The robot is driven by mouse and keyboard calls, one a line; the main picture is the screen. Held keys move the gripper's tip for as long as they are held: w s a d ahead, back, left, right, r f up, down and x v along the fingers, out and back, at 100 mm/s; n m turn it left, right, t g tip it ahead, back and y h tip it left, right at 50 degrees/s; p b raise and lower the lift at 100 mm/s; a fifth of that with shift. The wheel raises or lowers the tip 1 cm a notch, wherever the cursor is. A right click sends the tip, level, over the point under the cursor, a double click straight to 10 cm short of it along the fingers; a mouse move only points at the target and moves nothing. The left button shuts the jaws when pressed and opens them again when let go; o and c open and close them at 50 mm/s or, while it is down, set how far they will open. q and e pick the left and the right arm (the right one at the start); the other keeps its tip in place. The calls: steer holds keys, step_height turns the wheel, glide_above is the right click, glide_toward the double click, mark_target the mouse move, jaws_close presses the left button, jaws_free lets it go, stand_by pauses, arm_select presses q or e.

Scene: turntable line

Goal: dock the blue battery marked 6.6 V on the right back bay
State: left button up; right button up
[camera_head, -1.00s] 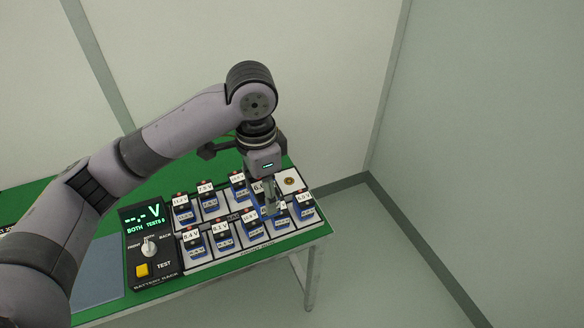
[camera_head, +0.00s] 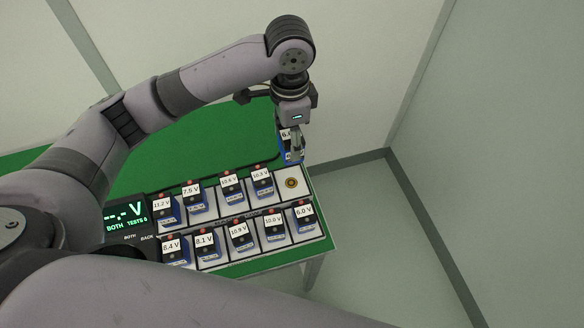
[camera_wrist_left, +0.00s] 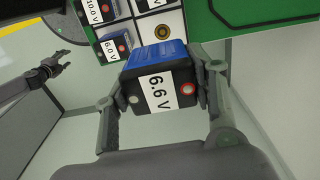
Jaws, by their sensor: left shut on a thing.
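My left gripper (camera_head: 297,143) is shut on the blue battery marked 6.6 V (camera_wrist_left: 160,85), which has a black top and a white label. The battery also shows in the head view (camera_head: 287,150), partly behind the fingers, and appears raised near the rack's back right corner. The right back bay (camera_head: 291,184) is empty, with a round gold contact in its white floor; it also shows in the left wrist view (camera_wrist_left: 162,31), beyond the battery. My right gripper (camera_wrist_left: 62,65) is small at the left of the left wrist view; its jaw opening is unclear.
The other bays hold blue batteries, including 10.3 V (camera_head: 262,183) left of the empty bay and 6.0 V (camera_head: 304,217) in front of it. The green table (camera_head: 220,140) is clear behind the rack. A display panel (camera_head: 121,213) stands at the rack's left.

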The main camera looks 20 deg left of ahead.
arm_select(q)
step_height(320, 180, down, 5)
steer(key=shift+w+a+r+p, duration=0.1)
steer(key=shift+p, duration=0.2)
steer(key=f, duration=0.4)
steer(key=f+p, duration=0.1)
steer(key=f, duration=0.3)
steer(key=shift+w+f, duration=0.2)
steer(key=shift+f, duration=0.5)
arm_select(e)
steer(key=shift+w+d+r, duration=0.1)
steer(key=shift+w+r, duration=0.05)
steer(key=shift+r, duration=0.35)
steer(key=shift+w+d+r, duration=0.1)
steer(key=shift+r, duration=0.35)
